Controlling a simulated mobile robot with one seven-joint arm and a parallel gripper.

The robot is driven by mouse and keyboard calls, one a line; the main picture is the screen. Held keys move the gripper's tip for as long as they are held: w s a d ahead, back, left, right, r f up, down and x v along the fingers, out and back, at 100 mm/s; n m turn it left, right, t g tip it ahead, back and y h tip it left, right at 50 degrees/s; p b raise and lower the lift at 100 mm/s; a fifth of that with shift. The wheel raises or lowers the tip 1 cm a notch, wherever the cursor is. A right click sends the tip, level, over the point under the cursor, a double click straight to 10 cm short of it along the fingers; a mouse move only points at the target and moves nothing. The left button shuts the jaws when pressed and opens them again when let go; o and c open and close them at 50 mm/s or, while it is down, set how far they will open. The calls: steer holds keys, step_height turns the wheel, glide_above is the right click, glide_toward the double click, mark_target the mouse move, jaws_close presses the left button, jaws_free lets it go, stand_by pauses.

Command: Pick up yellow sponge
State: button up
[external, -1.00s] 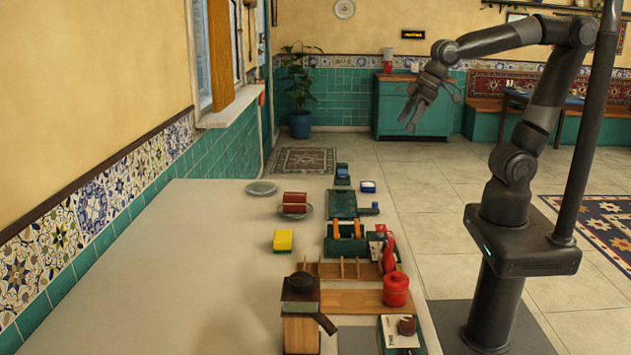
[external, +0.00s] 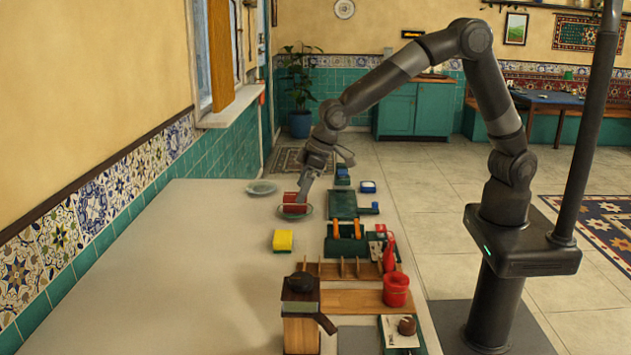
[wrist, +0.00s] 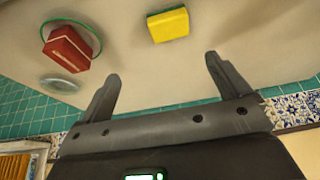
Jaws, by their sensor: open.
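The yellow sponge (external: 283,240) lies on the pale counter, left of the green holder. It has a thin dark edge along its base. In the wrist view the sponge (wrist: 168,24) shows at the top, beyond the fingertips and roughly between them in direction. My gripper (external: 316,180) is over the counter, in front of the red block in the external view and farther back than the sponge. In the wrist view my gripper (wrist: 162,68) is open, with nothing between its fingers.
A red block (wrist: 66,48) sits on a green-rimmed plate (external: 307,213). An empty plate (external: 261,188) lies behind it. The counter's left side is clear.

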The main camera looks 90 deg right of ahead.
glide_above(282, 235)
steer(key=s, duration=0.2)
step_height(282, 235, down, 8)
steer(key=shift+w+f, duration=0.1)
steer(key=shift+s+x, duration=0.2)
steer(key=shift+x, duration=1.4)
steer(key=shift+s+x, duration=0.25)
steer(key=shift+x, duration=1.3)
steer(key=shift+f, duration=0.15)
steer(key=shift+c, duration=0.4)
steer(key=c, duration=1)
steer(key=shift+o, duration=0.2)
